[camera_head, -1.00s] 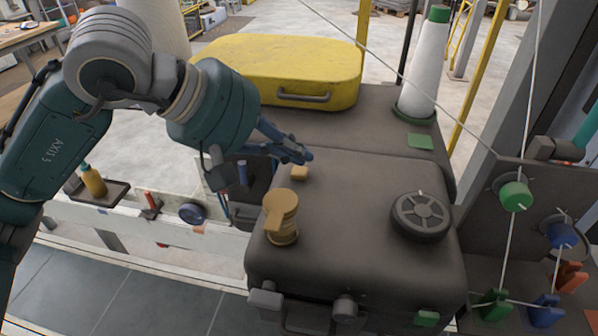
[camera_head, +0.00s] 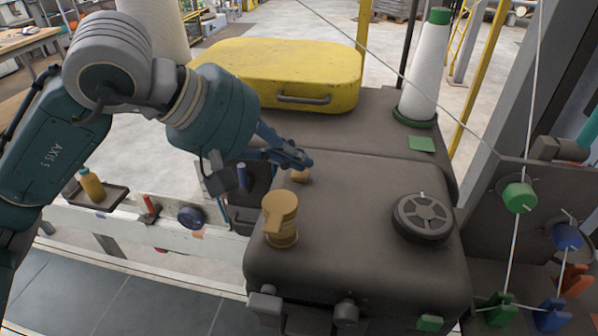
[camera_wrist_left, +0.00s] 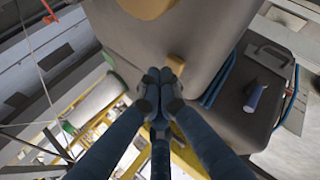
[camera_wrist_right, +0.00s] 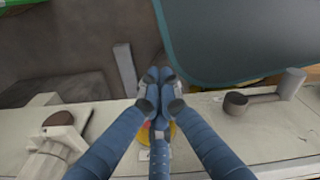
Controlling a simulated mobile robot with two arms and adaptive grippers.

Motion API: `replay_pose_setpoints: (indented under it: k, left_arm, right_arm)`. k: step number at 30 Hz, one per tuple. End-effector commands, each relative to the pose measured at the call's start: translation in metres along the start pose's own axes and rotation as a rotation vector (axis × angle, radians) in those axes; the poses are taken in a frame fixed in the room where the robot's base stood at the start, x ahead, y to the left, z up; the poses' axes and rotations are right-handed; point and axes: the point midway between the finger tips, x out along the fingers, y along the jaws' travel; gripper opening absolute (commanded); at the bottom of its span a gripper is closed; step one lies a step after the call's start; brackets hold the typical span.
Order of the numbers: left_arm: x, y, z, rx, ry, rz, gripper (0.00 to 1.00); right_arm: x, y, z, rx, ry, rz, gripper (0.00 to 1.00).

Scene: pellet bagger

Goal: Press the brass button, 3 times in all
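The brass button (camera_head: 299,176) is a small tan block on top of the dark machine housing (camera_head: 350,200). It also shows in the left wrist view (camera_wrist_left: 175,64), just beyond my fingertips. My left gripper (camera_head: 306,161) is shut and empty, its fingertips over the button and hiding part of its top. I cannot tell whether they touch it. In the left wrist view the fingers (camera_wrist_left: 160,76) lie together. My right gripper (camera_wrist_right: 159,76) is out of the head view. Its fingers are together and empty in the right wrist view.
A brass lever knob (camera_head: 281,217) stands in front of the button, and a black handwheel (camera_head: 422,217) to the right. A yellow case (camera_head: 285,72) and a white cone (camera_head: 419,75) are behind. Thread lines and coloured knobs (camera_head: 519,196) fill the right side.

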Motion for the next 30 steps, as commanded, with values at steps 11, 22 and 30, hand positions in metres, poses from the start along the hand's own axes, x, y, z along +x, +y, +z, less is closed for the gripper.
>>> replay_pose_setpoints:
  k: [11, 22, 30]
  left_arm:
    - [0.0028, -0.0029, 0.0000, 0.000, 0.000, 0.000, 0.00]
    - [0.0043, -0.0045, 0.0002, 0.000, -0.001, -0.001, 0.00]
    - [-0.0018, 0.0017, 0.0002, 0.000, 0.000, -0.001, 0.00]
  right_arm:
    - [0.0052, 0.0010, 0.0007, -0.001, 0.000, 0.001, 0.00]
    - [0.0079, 0.0036, 0.0016, -0.002, -0.001, 0.004, 0.00]
    - [0.0037, 0.0037, 0.0013, -0.002, -0.001, 0.004, 0.00]
